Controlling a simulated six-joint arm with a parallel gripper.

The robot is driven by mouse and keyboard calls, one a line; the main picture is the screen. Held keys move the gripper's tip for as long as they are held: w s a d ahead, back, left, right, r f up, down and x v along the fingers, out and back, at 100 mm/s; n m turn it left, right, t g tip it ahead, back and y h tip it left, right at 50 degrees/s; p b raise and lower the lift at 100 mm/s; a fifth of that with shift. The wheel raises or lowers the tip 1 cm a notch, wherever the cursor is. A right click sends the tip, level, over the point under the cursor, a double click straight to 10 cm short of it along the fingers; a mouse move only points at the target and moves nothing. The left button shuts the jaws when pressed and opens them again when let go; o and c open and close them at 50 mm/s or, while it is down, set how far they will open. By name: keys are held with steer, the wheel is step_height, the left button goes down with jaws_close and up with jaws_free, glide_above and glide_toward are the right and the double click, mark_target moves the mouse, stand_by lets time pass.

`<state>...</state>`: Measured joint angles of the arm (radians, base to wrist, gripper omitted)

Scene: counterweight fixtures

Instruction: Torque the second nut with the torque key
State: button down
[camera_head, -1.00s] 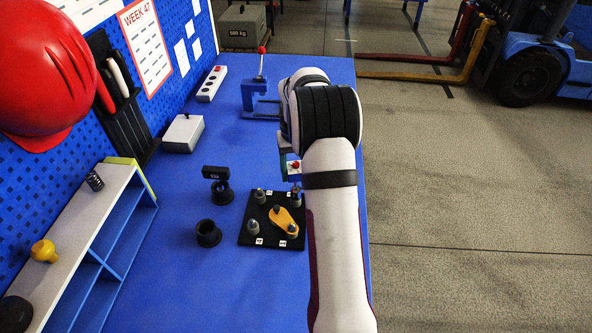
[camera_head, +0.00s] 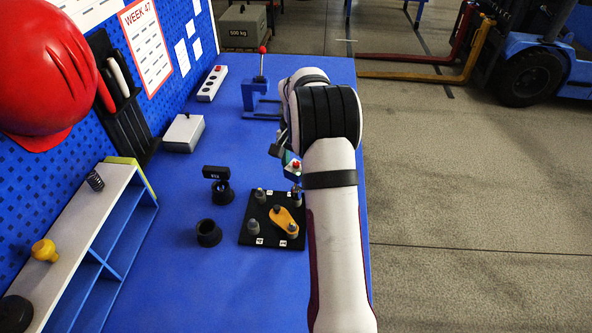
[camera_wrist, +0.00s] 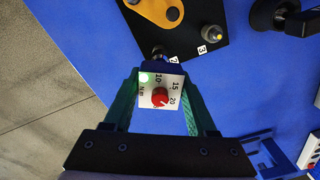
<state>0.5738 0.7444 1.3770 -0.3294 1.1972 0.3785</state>
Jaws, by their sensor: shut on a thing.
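My gripper (camera_wrist: 165,92) is shut on the torque key (camera_wrist: 160,90), a small box with a white dial face, a red knob, N·m numbers and a lit green light. The key also shows in the head view (camera_head: 293,168), partly hidden by my arm. Its nose reaches down to a post (camera_wrist: 157,52) near the label 2 at the edge of the black plate (camera_head: 247,237). The nut there is mostly hidden, so contact is unclear. A yellow two-lobed part (camera_head: 284,218) lies on the plate among several posts, one with a yellow tip (camera_wrist: 212,33).
A grey box (camera_head: 184,133) and a blue lever press (camera_head: 257,95) stand farther back. A shelf (camera_head: 85,225) lines the left side.

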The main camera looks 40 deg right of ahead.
steer(key=shift+r, duration=0.1)
steer(key=shift+r, duration=2)
steer(key=shift+r, duration=1.5)
